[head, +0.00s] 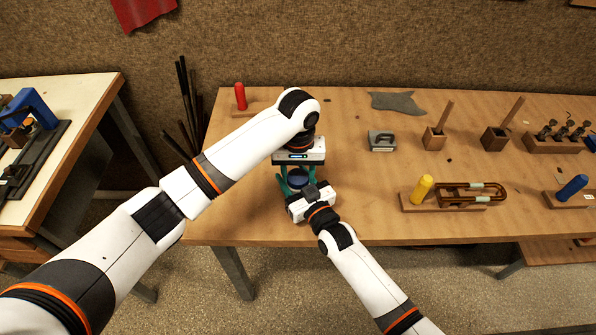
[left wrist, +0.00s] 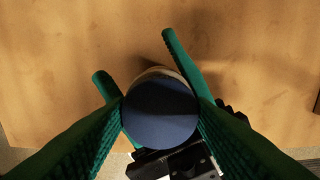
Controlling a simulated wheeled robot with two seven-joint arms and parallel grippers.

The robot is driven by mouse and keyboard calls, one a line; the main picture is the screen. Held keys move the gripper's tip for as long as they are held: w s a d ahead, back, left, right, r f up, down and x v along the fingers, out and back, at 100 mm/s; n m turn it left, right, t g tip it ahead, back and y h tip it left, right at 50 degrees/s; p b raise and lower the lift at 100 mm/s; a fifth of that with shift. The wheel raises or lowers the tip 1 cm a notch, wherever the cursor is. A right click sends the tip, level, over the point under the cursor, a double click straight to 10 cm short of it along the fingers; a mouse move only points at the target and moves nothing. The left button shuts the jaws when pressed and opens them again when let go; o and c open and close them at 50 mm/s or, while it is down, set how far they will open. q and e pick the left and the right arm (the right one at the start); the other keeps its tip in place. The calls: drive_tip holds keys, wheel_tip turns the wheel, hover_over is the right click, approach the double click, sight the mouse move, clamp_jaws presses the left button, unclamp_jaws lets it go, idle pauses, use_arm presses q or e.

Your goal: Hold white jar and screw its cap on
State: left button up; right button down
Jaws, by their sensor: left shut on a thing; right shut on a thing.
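The round dark blue cap (left wrist: 160,115) sits between the green fingers of my left gripper (left wrist: 161,104), which is shut on it from above. It also shows in the head view (head: 298,178). A pale rim of the white jar (left wrist: 157,72) shows just behind the cap; the rest of the jar is hidden. My right gripper (head: 298,186) reaches in from the front and is shut around the jar below the cap. Its green fingertips (left wrist: 138,58) stick out on both sides beyond the jar. I cannot tell whether the cap touches the jar or how it is threaded.
The wooden bench (head: 350,215) is bare around the grippers. A red-handled tool (head: 240,96) stands behind at left.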

use_arm(q)
drive_tip(key=m, duration=0.3)
drive_tip(key=o, duration=1.1)
drive_tip(key=shift+r, duration=0.1)
drive_tip(key=shift+r, duration=2.2)
drive_tip(key=o, duration=0.5)
